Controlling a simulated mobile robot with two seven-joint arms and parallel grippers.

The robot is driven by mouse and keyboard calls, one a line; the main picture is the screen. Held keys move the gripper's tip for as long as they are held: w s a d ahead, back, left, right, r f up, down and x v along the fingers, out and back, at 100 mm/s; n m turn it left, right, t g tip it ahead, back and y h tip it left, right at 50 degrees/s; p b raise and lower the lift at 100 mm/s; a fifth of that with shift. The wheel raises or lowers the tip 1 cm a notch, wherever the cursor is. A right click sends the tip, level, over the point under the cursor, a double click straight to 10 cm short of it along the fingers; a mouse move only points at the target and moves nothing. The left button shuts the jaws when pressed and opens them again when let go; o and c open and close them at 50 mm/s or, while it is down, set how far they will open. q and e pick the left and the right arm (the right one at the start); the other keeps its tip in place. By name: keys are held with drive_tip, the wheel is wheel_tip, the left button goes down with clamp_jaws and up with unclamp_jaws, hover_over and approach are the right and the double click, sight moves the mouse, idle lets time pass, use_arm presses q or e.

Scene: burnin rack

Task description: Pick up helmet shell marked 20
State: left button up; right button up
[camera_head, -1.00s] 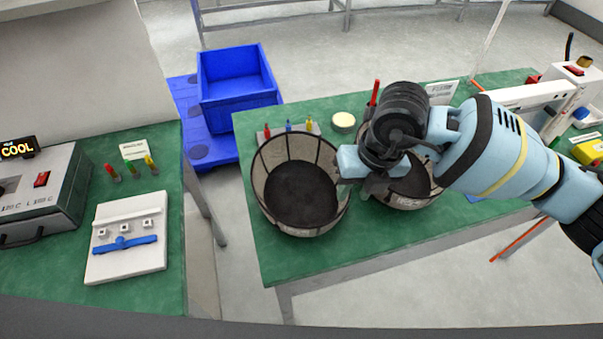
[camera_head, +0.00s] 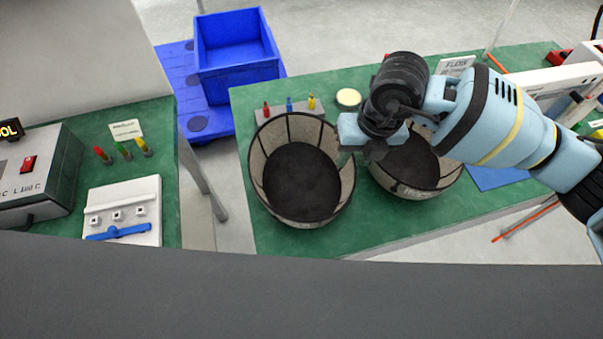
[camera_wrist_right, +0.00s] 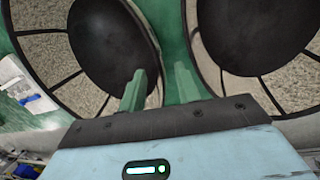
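Two round, open helmet shells with light speckled walls and dark bottoms stand side by side on a green table. The left shell (camera_head: 262,165) and the right shell (camera_head: 452,172) both carry small lettering on the front that I cannot read, so I cannot tell which is marked 20. My right gripper (camera_head: 372,152) is over the gap between them, close to the left shell's right rim. In the right wrist view its fingers (camera_wrist_right: 162,85) stand apart, with the left shell's rim (camera_wrist_right: 153,45) running down between them. Contact is not clear. My left gripper is not in view.
A blue crate (camera_head: 238,80) stands beyond the table (camera_head: 262,235). Another bench at left holds a control box (camera_head: 40,175) and a white fixture (camera_head: 140,208).

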sight(342, 173)
drive_tip(key=f, duration=0.2)
drive_tip(key=w+a+f, duration=0.1)
drive_tip(key=shift+f, duration=0.3)
drive_tip(key=shift+w+f, duration=0.1)
drive_tip(key=shift+f, duration=0.6)
drive_tip(key=shift+c, duration=0.2)
drive_tip(key=shift+r, duration=0.1)
clamp_jaws()
